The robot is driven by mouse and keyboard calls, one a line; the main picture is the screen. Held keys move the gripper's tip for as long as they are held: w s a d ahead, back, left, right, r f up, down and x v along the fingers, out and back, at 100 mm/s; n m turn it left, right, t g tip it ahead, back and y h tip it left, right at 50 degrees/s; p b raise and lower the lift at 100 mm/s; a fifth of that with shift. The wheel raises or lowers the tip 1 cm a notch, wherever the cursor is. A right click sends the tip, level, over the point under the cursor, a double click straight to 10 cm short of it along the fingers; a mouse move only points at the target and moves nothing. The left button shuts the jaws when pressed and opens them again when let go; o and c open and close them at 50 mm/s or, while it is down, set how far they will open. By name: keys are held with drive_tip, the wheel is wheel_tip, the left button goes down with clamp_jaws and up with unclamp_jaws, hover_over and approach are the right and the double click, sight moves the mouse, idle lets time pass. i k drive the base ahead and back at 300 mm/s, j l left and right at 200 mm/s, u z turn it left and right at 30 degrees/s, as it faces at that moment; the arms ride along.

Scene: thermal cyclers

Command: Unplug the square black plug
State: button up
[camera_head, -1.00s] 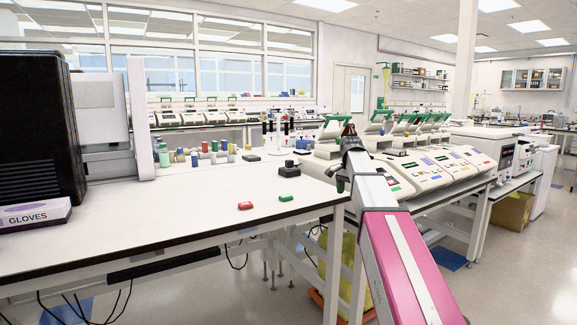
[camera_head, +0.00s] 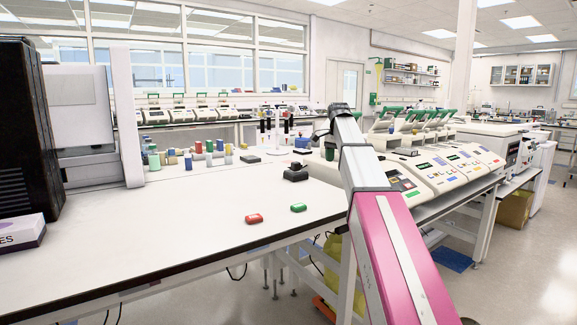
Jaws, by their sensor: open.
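A small black block (camera_head: 295,173), squarish with a raised top, sits on the white bench near its right edge. It may be the square black plug, but it is too small to tell what it is plugged into. My arm reaches up from the lower right, and its far end is just right of the block, higher in the picture. A dark part of my gripper (camera_head: 322,135) shows at the left of that end. The fingers are mostly hidden behind the arm. The gripper is open, with nothing seen in it, and apart from the block.
A red piece (camera_head: 254,218) and a green piece (camera_head: 298,208) lie on the white bench (camera_head: 150,240). Several coloured bottles (camera_head: 198,147) stand behind. Thermal cyclers (camera_head: 440,172) line the right bench. The front bench is mostly clear.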

sight(295, 166)
drive_tip(key=i+j, duration=0.75)
